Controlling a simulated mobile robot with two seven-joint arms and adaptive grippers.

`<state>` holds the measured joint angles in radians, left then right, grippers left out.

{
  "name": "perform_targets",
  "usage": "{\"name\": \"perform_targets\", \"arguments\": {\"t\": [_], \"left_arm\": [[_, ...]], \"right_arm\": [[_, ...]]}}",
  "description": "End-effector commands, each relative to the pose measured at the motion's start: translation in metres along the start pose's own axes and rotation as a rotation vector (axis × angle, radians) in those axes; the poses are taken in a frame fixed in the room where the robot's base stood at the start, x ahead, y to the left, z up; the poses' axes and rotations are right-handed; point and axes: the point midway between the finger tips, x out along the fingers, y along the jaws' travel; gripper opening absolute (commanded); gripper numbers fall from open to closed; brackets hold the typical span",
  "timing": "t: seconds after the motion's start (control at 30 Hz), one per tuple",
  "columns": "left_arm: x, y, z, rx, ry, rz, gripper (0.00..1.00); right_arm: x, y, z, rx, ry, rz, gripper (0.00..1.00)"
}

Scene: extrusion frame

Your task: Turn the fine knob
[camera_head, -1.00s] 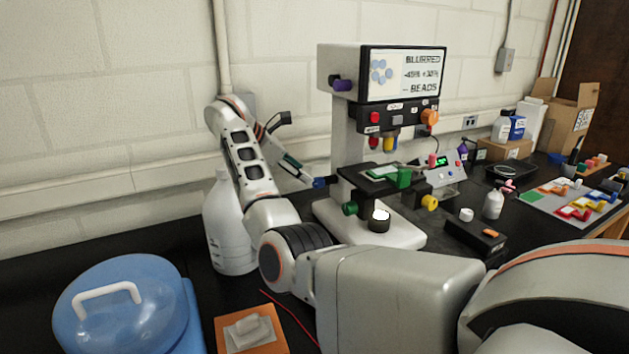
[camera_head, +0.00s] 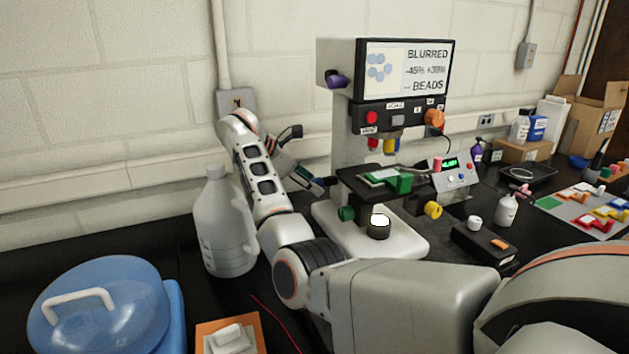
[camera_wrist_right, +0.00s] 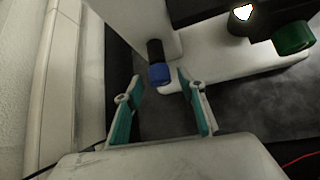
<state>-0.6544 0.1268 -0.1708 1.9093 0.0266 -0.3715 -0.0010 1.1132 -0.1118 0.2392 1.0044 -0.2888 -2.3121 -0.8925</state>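The microscope (camera_head: 345,130) stands on the bench, its screen reading "BLURRED". A blue knob on a black shaft (camera_wrist_right: 160,74) sticks out from its side; I take it as the fine knob. In the head view it is small and partly hidden by my right gripper (camera_head: 308,180), which is at the microscope's left side. In the right wrist view, my right gripper (camera_wrist_right: 160,88) is open. Its two teal-lined fingers stand either side of the blue knob's end, with gaps and nothing held; exact depth is hard to tell. My left gripper is not in view.
A green knob (camera_head: 346,214) and a yellow knob (camera_head: 433,210) sit lower on the microscope. A large white jug (camera_head: 222,225) stands close beside my right arm. A blue-lidded container (camera_head: 100,300) is at front left. A control box (camera_head: 455,175) stands behind right.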

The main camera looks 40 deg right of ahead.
Motion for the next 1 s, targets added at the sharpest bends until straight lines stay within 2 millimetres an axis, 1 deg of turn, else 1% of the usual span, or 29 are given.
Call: {"name": "perform_targets", "arguments": {"t": [0.37, 0.4, 0.47, 0.5, 0.53, 0.77, 1.0], "left_arm": [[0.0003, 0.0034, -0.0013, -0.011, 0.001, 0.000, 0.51], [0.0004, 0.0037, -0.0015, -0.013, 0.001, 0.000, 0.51], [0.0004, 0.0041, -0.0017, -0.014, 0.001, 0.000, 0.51], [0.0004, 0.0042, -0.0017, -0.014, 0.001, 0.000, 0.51], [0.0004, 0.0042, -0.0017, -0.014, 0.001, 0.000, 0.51], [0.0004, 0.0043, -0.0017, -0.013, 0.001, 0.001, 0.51], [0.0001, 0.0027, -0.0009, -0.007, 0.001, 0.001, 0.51]], "right_arm": [[0.0003, -0.0007, -0.0016, 0.000, 0.000, 0.000, 0.40], [0.0003, -0.0007, -0.0016, 0.000, 0.000, 0.000, 0.35], [0.0003, -0.0007, -0.0016, 0.000, 0.000, 0.000, 0.19], [0.0003, -0.0008, -0.0016, 0.000, 0.000, 0.000, 0.09], [0.0003, -0.0008, -0.0016, 0.000, 0.000, 0.000, 0.02], [0.0005, -0.0010, -0.0016, 0.005, 0.000, 0.004, 0.02], [0.0017, -0.0031, -0.0018, 0.062, -0.001, 0.059, 0.02]]}}
